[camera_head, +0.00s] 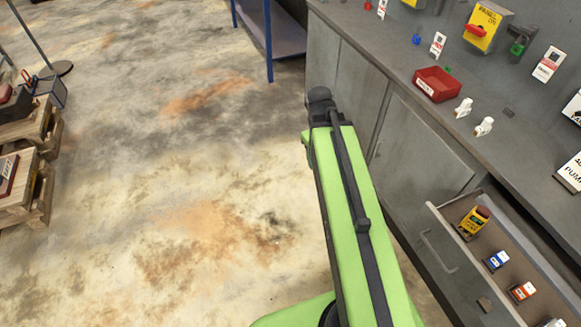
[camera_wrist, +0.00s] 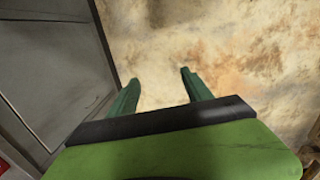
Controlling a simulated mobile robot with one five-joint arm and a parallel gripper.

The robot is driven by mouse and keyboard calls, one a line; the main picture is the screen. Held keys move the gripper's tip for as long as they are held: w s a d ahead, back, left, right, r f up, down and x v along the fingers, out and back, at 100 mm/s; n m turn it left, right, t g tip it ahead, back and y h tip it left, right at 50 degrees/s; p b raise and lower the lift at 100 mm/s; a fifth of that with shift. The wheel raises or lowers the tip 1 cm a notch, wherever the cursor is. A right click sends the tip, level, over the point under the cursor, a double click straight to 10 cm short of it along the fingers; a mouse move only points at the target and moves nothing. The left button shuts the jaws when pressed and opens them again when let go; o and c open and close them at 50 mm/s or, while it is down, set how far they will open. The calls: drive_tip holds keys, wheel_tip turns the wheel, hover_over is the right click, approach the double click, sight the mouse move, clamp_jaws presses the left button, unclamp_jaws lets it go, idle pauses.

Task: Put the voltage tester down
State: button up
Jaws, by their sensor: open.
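A yellow handheld device with a dark red top (camera_head: 474,221), which looks like the voltage tester, lies in the open drawer (camera_head: 445,222) at the lower right of the head view. Nothing is touching it there except the drawer. My gripper (camera_wrist: 159,77) is open and empty in the wrist view, with its two green fingers apart above bare floor. The tester is not seen in the wrist view. In the head view my green arm reaches up the middle, and its fingers cannot be made out.
Small blue (camera_head: 497,260) and orange (camera_head: 522,291) labelled boxes share the drawer. A red bin (camera_head: 437,84) and white tags stand on the grey counter (camera_head: 400,50). A cabinet wall (camera_wrist: 55,60) is left of my fingers. Wooden pallets (camera_head: 40,205) are far left; floor between is clear.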

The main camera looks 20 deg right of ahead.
drive_tip(key=a+m+y, duration=0.1)
drive_tip(key=a, duration=1.4)
drive_tip(key=shift+w+a, duration=0.2)
drive_tip(key=shift+w, duration=0.25)
drive_tip(key=shift+f, duration=0.1)
drive_tip(key=shift+c, duration=0.4)
